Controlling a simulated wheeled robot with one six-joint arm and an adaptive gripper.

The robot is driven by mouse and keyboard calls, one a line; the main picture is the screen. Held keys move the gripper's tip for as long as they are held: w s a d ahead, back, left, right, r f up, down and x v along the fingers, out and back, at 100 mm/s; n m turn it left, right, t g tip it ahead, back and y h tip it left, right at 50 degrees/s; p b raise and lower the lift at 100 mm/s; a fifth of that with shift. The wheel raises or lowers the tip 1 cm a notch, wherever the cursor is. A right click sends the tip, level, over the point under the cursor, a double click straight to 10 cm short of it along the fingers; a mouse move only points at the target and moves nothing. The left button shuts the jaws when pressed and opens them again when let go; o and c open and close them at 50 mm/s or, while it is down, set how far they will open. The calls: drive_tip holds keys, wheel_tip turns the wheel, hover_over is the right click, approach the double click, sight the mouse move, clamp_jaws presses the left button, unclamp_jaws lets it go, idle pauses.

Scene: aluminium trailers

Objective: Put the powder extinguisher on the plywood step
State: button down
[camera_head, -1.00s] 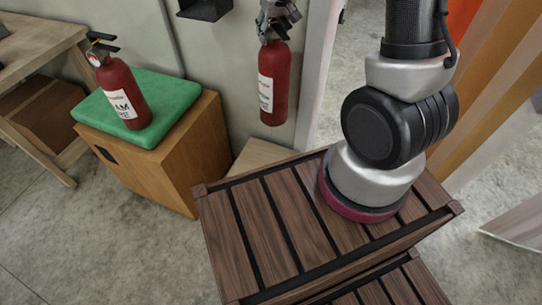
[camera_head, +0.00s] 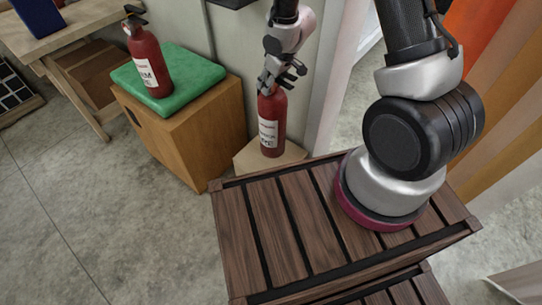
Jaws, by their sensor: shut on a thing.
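The red powder extinguisher (camera_head: 271,124), with a white label, is upright at the upper middle of the head view. My gripper (camera_head: 277,82) is above it, shut on its top, and hides its head and handle. The plywood step (camera_head: 247,160) is a pale low block against the wall, partly hidden behind the dark slatted surface. The extinguisher's base is in front of or on the step's top; I cannot tell whether it touches.
A second red extinguisher (camera_head: 149,65) labelled as foam stands on a green cushion (camera_head: 191,75) on a wooden cabinet (camera_head: 190,130) to the left. The dark slatted wooden surface (camera_head: 283,230) fills the foreground. A wooden table (camera_head: 75,35) is at the upper left.

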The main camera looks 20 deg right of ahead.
sight(267, 99)
drive_tip(key=shift+n+y, duration=0.3)
drive_tip(key=shift+n, duration=0.1)
drive_tip(key=f, duration=0.2)
drive_tip(key=a+f, duration=0.1)
drive_tip(key=f, duration=0.3)
drive_tip(key=shift+s+a+f, duration=0.25)
drive_tip(key=shift+s+f, duration=0.05)
drive_tip(key=shift+s, duration=0.05)
drive_tip(key=shift+f, duration=2.65)
drive_tip(key=c, duration=0.7)
unclamp_jaws()
drive_tip(key=shift+s+d+f, duration=0.1)
drive_tip(key=shift+s+f, duration=0.05)
drive_tip(key=v, duration=1.2)
drive_tip(key=shift+r, duration=0.25)
